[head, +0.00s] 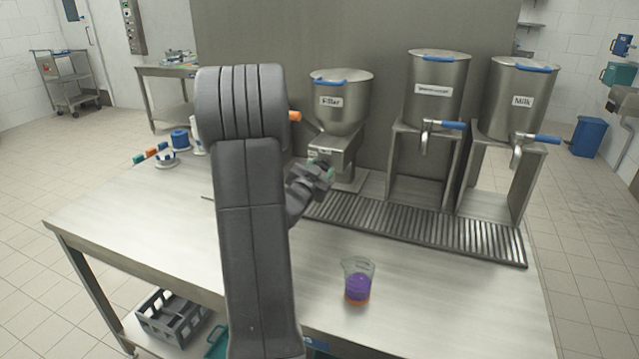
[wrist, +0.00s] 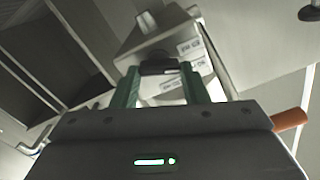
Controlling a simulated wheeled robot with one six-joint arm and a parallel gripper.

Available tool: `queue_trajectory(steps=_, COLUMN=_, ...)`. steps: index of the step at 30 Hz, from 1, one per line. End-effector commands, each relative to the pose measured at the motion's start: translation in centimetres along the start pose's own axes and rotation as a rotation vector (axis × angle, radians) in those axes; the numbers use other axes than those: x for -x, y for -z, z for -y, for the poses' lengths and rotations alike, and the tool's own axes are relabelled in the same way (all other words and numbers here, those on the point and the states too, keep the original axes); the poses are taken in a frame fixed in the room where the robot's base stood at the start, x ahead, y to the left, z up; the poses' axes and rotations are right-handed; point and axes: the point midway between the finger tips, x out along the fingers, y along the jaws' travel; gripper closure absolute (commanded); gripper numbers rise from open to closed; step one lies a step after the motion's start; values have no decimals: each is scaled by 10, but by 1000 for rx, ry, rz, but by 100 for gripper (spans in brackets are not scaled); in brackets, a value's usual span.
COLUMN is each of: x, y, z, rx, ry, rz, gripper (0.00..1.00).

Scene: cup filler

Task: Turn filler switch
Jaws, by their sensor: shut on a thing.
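The filler (head: 340,110) is a steel hopper labelled "Filler" on a boxy base at the back of the table. In the wrist view its boxy front (wrist: 150,35) with small labels is straight ahead. My gripper (head: 328,172) is at the front of this base, right of my arm. In the wrist view my gripper (wrist: 162,78) has its green fingers on either side of a small dark part, which looks like the filler switch (wrist: 158,66), and is shut on it. The switch is mostly hidden in the head view, so its turn angle cannot be told.
A clear cup (head: 358,283) with purple contents stands near the table's front edge. A slatted drain grate (head: 430,228) runs below two steel dispensers with blue handles, one labelled Milk (head: 520,95). An orange piece (head: 295,116) shows left of the filler. The front right tabletop is clear.

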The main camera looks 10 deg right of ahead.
Motion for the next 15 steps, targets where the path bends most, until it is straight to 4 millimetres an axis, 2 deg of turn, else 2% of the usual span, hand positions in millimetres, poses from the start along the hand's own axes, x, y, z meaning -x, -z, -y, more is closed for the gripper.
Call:
queue_trajectory(steps=1, x=0, y=-6, z=-3, rx=-40, ry=1, rz=-3, gripper=83)
queue_trajectory(steps=15, x=0, y=-3, z=-3, rx=-332, ry=-1, rz=-1, gripper=83)
